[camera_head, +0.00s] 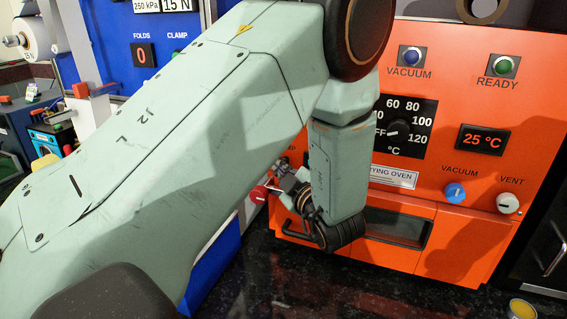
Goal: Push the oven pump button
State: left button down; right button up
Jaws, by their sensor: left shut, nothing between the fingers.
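The orange drying oven (459,92) fills the right half of the view. My left arm reaches across in front of it. My left gripper (277,187) is small and partly hidden behind my wrist, close to the oven's lower left front. Its fingers look shut and empty. A label partly hidden by my arm shows just left of the wrist, above the gripper. The pump button is not clearly visible there, and I cannot tell whether the fingers touch it. A red round knob (258,194) shows just left of the fingers. My right gripper is not in view.
The oven front carries a temperature dial (398,130), a 25 °C display (484,140), a blue vacuum knob (455,193) and a white vent knob (507,203). A blue machine (112,52) stands at the left. The dark counter (330,290) is clear in front of the oven.

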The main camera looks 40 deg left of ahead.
pick_arm(q)
jog(key=shift+d, duration=0.1)
jog(key=shift+w, duration=0.1)
jog(key=shift+w+a, duration=0.25)
jog(key=shift+w, duration=0.1)
jog(key=shift+w+a, duration=0.1)
jog(key=shift+w, duration=0.25)
dwell(0.8)
jog(key=shift+s, duration=0.15)
jog(key=shift+s+d, duration=0.35)
jog(key=shift+s, duration=0.3)
jog(key=shift+s+d+p, duration=0.2)
jog(key=shift+s+d, duration=0.1)
jog(key=shift+s, duration=0.65)
jog(key=shift+s+d+p, duration=0.25)
jog(key=shift+s+d, duration=0.05)
jog(key=shift+s, duration=0.65)
jog(key=shift+s+d+p, duration=0.2)
jog(key=shift+s+d, duration=0.1)
jog(key=shift+s, duration=0.65)
